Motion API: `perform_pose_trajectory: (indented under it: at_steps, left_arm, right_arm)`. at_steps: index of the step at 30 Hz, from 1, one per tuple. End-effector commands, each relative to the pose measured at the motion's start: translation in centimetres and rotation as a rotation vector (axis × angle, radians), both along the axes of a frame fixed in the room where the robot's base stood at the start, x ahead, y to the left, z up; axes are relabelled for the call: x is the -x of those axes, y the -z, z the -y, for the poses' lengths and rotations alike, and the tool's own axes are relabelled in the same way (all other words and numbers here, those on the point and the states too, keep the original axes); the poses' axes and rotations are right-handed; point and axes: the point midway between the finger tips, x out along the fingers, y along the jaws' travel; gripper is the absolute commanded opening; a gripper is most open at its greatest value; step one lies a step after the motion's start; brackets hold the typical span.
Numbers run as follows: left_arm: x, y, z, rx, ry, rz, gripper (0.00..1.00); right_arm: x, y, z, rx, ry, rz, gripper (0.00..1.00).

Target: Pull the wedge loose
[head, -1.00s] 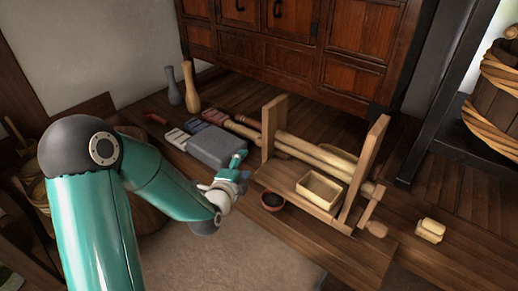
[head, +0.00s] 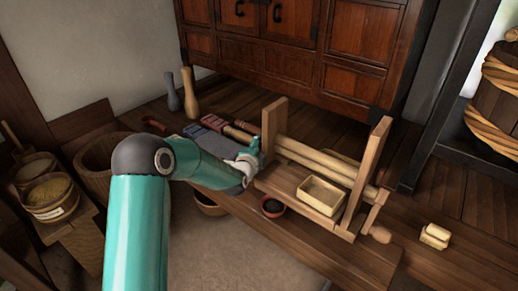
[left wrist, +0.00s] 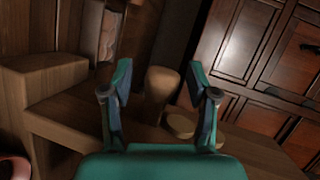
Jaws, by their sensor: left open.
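A wooden frame (head: 270,130) with two upright posts and pale rollers stands on the bench. My left gripper (head: 253,150) is beside its left post, above the dark grey block. In the left wrist view my left gripper (left wrist: 159,83) is open, its fingers apart. A light brown wooden piece (left wrist: 161,88) with a rounded top shows between and beyond the fingertips, not gripped. It may be the wedge, but I cannot tell for certain. A rounded wooden end (left wrist: 181,125) shows just right of it. My right gripper is not in view.
A shallow wooden tray (head: 322,194) and a dark bowl (head: 272,208) sit by the frame. Two bottle-shaped pieces (head: 189,92) stand behind. A dark cabinet (head: 290,50) closes the back.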

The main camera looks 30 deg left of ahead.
Motion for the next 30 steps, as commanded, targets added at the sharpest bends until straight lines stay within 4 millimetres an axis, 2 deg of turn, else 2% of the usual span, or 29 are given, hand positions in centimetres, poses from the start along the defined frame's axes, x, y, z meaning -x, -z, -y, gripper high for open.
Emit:
perform_pose_trajectory:
  at_steps: [9, 11, 20, 27, 30]
  left_arm:
    - [-0.24, 0.04, -0.10, 0.000, 0.000, 0.000, 0.59]
    - [-0.23, 0.04, -0.11, 0.000, -0.001, 0.000, 0.51]
    - [-0.18, 0.08, -0.13, 0.001, -0.001, -0.001, 0.01]
    - [-0.14, 0.17, -0.18, 0.001, -0.002, -0.002, 0.00]
    - [-0.21, 0.36, -1.01, 0.003, -0.003, -0.002, 0.00]
  right_arm:
    - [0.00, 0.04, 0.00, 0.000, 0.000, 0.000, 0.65]
    - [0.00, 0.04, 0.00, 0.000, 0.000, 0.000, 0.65]
    - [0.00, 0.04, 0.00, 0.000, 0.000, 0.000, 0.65]
    - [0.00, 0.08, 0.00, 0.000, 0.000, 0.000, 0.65]
    - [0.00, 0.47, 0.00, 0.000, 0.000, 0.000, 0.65]
